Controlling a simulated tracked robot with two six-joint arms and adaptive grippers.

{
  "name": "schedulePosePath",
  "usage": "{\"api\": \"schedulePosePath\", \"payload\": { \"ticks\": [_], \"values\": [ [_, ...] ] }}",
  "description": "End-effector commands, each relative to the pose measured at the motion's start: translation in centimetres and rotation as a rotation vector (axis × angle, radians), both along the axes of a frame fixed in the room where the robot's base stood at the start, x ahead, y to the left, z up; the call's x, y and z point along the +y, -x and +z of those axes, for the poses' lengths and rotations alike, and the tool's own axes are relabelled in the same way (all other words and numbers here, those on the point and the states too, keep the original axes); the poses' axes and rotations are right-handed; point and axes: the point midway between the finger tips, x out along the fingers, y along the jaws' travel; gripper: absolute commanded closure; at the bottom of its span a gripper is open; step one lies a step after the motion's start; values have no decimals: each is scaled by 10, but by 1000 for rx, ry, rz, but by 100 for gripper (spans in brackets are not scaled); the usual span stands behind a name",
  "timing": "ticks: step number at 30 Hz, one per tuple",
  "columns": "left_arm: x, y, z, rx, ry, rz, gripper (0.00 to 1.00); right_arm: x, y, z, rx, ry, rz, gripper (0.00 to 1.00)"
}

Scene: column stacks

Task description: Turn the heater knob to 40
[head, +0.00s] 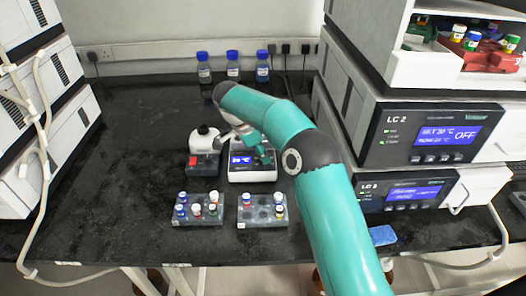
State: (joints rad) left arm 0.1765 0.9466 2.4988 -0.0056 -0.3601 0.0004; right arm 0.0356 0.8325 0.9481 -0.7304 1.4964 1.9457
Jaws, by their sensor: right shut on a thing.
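The heater (251,175) is a small white box with a lit blue display (241,159), standing in the middle of the black bench. The digits on the display are too small to read surely. My right arm comes in from the lower right, bends over the bench and reaches down to the heater. My right gripper (262,156) is at the right part of the heater's front, beside the display, shut on the knob. The gripper and arm hide the knob and the heater's top. My left gripper is not in view.
Two vial racks (197,220) (264,220) stand in front of the heater. A dark block with a red patch (203,160) is left of it. Several blue-capped bottles (233,66) stand behind. LC units (430,140) stack at the right. The bench's left side is clear.

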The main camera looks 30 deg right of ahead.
Motion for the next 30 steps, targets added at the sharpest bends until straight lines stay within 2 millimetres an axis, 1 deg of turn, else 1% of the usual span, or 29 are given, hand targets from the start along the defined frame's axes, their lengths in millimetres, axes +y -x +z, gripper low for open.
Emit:
{"api": "schedulePosePath", "payload": {
  "ticks": [12,13,17,26,30],
  "values": [
    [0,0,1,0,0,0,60,-2,1,0,2,3,-11,100],
    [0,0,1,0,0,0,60,-2,1,0,2,3,-10,71],
    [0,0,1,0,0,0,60,-1,1,0,2,1,-9,50],
    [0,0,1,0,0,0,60,0,0,0,0,1,-8,49],
    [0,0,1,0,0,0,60,3,-1,8,0,1,-6,49]
  ]
}}
